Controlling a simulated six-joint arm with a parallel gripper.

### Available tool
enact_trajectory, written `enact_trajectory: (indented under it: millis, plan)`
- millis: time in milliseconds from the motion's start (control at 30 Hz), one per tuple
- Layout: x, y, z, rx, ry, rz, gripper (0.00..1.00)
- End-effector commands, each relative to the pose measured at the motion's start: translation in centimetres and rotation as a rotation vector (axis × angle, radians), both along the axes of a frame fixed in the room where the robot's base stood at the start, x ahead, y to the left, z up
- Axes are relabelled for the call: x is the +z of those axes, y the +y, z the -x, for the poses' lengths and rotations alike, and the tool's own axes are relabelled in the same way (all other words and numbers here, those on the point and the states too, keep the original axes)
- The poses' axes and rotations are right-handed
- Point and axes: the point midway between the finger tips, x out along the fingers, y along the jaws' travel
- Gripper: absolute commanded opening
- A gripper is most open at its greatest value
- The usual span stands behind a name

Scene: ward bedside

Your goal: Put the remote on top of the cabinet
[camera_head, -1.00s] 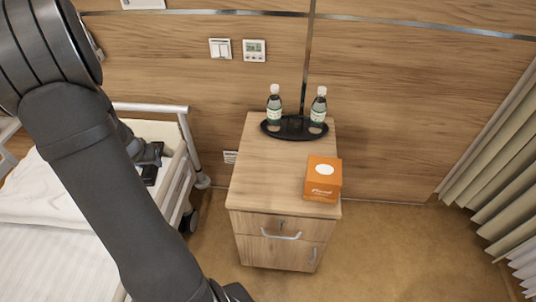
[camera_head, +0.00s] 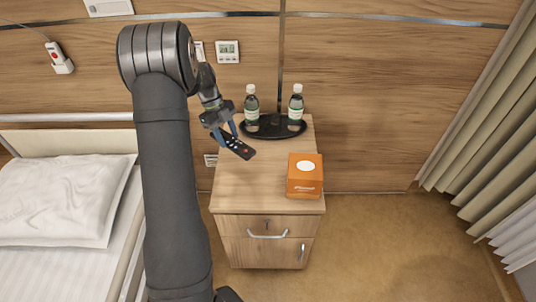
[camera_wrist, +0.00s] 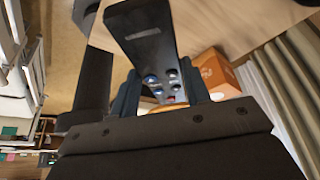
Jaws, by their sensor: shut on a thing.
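A dark remote (camera_head: 239,146) with coloured buttons is held tilted in my gripper (camera_head: 229,132), whose fingers are shut on it. The remote also fills the upper middle of the wrist view (camera_wrist: 148,48), between the fingers. The wooden bedside cabinet (camera_head: 243,190) stands right of my arm. In the head view the gripper and remote overlap the left back part of its top. They look raised above it, but the exact height is hard to tell.
A black oval tray (camera_head: 272,133) with two bottles (camera_head: 251,104) (camera_head: 296,103) stands at the cabinet's back. An orange tissue box (camera_head: 305,178) stands at its right front. The left front of the top is clear. The bed (camera_head: 70,205) lies left of my arm.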

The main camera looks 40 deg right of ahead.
Motion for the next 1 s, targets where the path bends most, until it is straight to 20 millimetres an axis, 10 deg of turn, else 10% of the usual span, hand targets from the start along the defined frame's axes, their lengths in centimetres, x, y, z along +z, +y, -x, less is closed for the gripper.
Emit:
enact_trajectory:
  millis: [400,1000]
  plan:
    - [0.7,-6.6,5.8,-0.588,-0.001,0.000,0.18]
    - [-8.7,-6.3,5.5,-0.568,0.002,-0.001,0.18]
